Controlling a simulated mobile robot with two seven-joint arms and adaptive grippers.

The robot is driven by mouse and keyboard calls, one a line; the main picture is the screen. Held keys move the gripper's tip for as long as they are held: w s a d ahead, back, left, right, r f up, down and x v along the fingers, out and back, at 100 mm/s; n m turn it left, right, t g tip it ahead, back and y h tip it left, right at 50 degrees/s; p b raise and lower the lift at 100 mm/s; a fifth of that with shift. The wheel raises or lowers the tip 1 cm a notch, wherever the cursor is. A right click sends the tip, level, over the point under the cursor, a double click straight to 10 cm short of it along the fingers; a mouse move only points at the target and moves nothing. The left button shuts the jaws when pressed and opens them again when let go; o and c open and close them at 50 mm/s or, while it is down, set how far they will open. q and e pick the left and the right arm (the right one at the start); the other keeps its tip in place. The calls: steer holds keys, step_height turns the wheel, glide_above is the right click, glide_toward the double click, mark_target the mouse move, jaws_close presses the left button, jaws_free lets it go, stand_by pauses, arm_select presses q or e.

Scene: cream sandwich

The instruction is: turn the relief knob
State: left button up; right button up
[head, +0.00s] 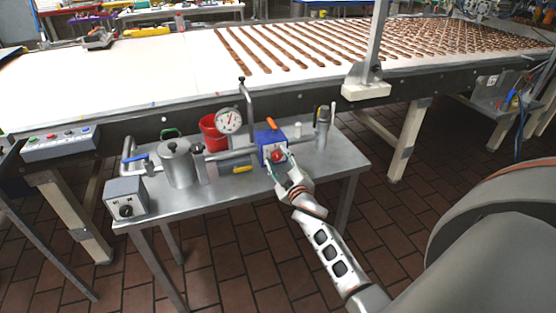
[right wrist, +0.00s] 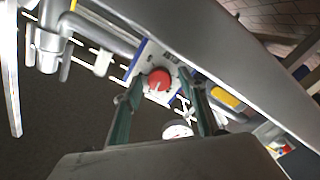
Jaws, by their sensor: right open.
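The relief knob is a round red knob (head: 278,156) on the front of a blue box (head: 268,137) on the metal table. In the right wrist view the red knob (right wrist: 159,79) sits on a pale plate with blue edges, beyond and between my finger tips. My right gripper (head: 286,169) is open at the front of the blue box, with its fingers around or just short of the knob. It also shows in the right wrist view (right wrist: 161,101), one green finger on each side. I cannot tell whether the fingers touch the knob. My left gripper is not in view.
The metal table (head: 215,198) carries a pressure gauge (head: 229,121), a red bucket (head: 211,133), a steel canister (head: 177,165), pipes and a grey control box (head: 126,198). A conveyor (head: 120,80) runs behind. The floor in front is clear.

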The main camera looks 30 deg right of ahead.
steer(key=c, duration=1.1)
steer(key=shift+r, duration=0.1)
steer(key=m+p, duration=0.2)
steer(key=m, duration=0.1)
steer(key=shift+r, duration=0.1)
steer(key=shift+m+p, duration=0.75)
steer(key=shift+m, duration=0.55)
